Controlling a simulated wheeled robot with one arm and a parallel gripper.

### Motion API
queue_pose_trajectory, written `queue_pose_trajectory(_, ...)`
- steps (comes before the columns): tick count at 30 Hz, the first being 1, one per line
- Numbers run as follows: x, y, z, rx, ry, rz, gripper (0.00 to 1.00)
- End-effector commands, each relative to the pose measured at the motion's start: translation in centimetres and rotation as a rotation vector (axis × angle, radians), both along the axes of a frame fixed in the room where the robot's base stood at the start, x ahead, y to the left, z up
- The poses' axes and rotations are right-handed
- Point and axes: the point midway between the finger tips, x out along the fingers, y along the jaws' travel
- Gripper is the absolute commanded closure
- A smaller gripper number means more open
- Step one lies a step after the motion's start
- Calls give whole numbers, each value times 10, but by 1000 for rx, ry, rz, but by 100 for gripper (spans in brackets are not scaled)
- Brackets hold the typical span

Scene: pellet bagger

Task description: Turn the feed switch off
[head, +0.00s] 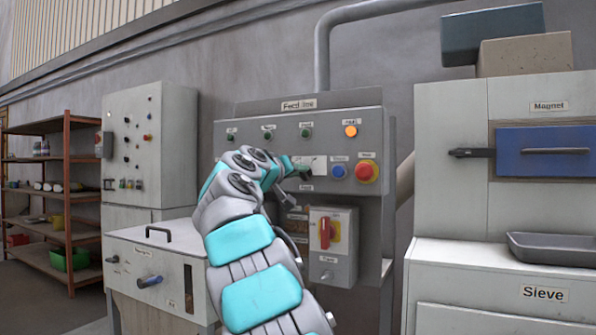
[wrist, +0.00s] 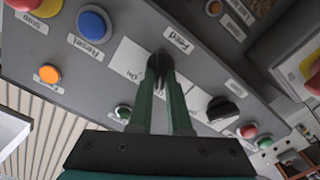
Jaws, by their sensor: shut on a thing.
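The feed switch (wrist: 159,60) is a dark knob on a white plate on the grey panel, with a "Feed" label beside it in the wrist view. My gripper (wrist: 160,75) has its two green fingers closed on this knob. An "On" marking (wrist: 132,73) shows left of the fingers; the marking on the other side is partly hidden. The fingers cover much of the knob, so I cannot tell its exact angle. In the head view, my gripper (head: 302,172) reaches the panel (head: 225,145) under the "Feed line" sign, and my arm hides part of the panel.
Beside the switch are a blue reset button (head: 338,172) and a red stop button (head: 367,171). An orange lamp (head: 351,131) glows above. A second black knob (wrist: 223,110) sits close by in the wrist view. A red-handled switch (head: 326,233) is below.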

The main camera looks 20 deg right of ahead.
Motion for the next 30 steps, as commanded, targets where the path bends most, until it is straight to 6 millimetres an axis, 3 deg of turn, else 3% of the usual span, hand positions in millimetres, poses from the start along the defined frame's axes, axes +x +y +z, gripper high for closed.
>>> queue_pose_trajectory(9, 0, 1, 1, -3, 0, 2, 100)
queue_pose_trajectory(10, 0, 1, 1, -3, 0, 2, 80)
queue_pose_trajectory(17, 0, 1, 1, -2, 0, 1, 55)
queue_pose_trajectory(30, -5, 7, 0, -2, 0, 1, 54)
